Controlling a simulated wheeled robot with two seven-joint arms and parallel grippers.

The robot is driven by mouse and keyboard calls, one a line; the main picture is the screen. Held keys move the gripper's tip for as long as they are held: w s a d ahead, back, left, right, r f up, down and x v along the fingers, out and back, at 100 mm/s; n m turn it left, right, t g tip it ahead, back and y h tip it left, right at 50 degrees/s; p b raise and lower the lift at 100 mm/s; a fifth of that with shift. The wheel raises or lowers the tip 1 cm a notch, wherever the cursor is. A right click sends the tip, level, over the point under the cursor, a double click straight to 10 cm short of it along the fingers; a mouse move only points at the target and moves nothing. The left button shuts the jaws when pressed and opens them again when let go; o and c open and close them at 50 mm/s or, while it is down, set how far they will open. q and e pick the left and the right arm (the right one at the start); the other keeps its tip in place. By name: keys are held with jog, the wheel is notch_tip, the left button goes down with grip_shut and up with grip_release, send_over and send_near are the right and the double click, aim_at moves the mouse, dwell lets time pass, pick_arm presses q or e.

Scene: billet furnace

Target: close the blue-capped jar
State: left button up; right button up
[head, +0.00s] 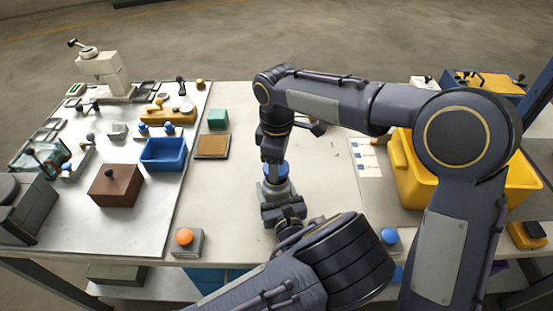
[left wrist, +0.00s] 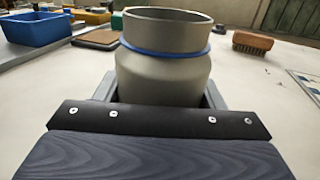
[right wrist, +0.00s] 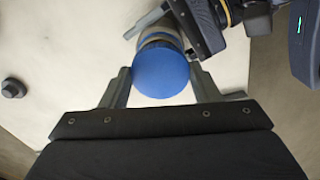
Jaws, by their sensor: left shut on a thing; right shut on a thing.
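The grey metal jar (left wrist: 163,75) stands upright in the left wrist view, with a blue ring round its neck and an open mouth at the top. My left gripper (left wrist: 160,98) is shut on its body from the near side. In the head view the jar (head: 275,190) is partly hidden by my grippers. The blue cap (right wrist: 160,74) is a round disc in the right wrist view, with my right gripper (right wrist: 163,90) shut on its sides. The cap (head: 278,171) is over the jar in the head view; the left wrist view shows no cap on the rim.
An orange button (head: 184,237) and a blue button (head: 389,236) sit at the front edge. A teal block (head: 217,118), a brown pad (head: 212,147) and a blue bin (head: 163,154) are to the left. A yellow bin (head: 410,180) is to the right. Table around the jar is mostly clear.

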aim_at(276, 190)
jog(key=shift+f, duration=0.25)
dwell(0.3)
jog(key=shift+f, duration=0.85)
jog(key=shift+f, duration=0.55)
pick_arm(q)
grip_shut()
pick_arm(e)
jog(key=m, duration=0.6)
jog(key=o, duration=1)
jog(key=shift+c, duration=0.2)
